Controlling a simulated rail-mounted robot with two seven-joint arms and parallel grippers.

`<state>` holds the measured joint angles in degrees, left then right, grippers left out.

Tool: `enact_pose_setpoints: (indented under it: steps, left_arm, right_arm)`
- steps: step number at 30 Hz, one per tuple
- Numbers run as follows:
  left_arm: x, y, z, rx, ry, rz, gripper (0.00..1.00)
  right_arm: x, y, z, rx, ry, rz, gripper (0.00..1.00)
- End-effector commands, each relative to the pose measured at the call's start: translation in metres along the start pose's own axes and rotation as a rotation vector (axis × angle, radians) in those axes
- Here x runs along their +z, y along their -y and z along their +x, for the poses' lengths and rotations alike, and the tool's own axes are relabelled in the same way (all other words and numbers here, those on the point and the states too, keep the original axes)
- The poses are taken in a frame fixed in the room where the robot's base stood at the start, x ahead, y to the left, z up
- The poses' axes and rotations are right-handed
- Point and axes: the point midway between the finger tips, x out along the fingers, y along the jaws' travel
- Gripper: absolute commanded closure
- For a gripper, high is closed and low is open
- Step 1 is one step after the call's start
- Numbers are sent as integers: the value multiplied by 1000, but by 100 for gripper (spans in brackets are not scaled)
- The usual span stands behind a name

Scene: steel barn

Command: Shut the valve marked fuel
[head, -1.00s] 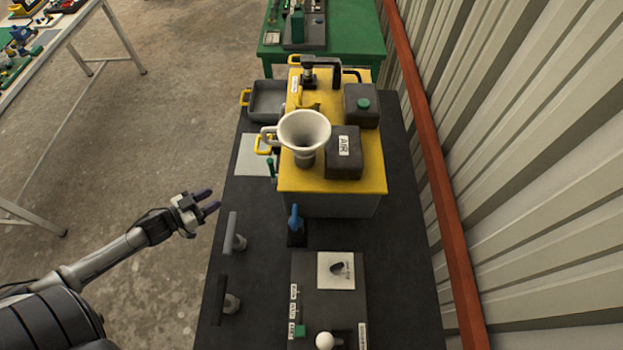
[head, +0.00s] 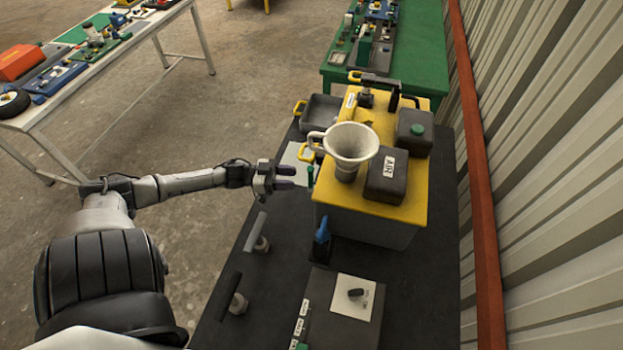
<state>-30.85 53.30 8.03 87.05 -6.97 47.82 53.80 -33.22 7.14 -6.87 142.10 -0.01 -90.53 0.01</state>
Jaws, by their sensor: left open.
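My left gripper (head: 291,177) is open and empty, at the left edge of the dark bench, its fingers pointing right. Just right of its fingertips stands a small green lever (head: 310,176), beside the yellow engine unit (head: 330,192); I cannot tell whether they touch. A blue-handled valve (head: 321,232) stands on the bench in front of the unit. No marking reading "fuel" is legible, so I cannot tell which is the fuel valve. A small white label (head: 349,102) on the unit's far left is too small to read. My right gripper is not in view.
A white funnel (head: 351,142) and a black box marked AIR (head: 387,176) top the unit. A dark panel (head: 340,325) is at front. A corrugated wall (head: 550,150) bounds the right.

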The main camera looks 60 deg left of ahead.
Motion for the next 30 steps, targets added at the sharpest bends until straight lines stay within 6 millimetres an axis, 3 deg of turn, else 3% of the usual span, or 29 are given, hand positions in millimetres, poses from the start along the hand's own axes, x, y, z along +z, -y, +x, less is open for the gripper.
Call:
enact_pose_setpoints:
  steps: [6, 12, 27, 30]
  left_arm:
    - [-1, 0, 37, 1, -3, 1, 59]
    - [-1, 0, 58, 0, -2, 0, 59]
    - [0, 0, 67, -1, 0, -1, 59]
    - [0, 0, 67, -1, 0, -1, 66]
  right_arm:
    - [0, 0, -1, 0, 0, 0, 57]
    - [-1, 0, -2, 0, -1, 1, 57]
    - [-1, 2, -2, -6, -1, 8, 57]
    - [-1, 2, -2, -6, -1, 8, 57]
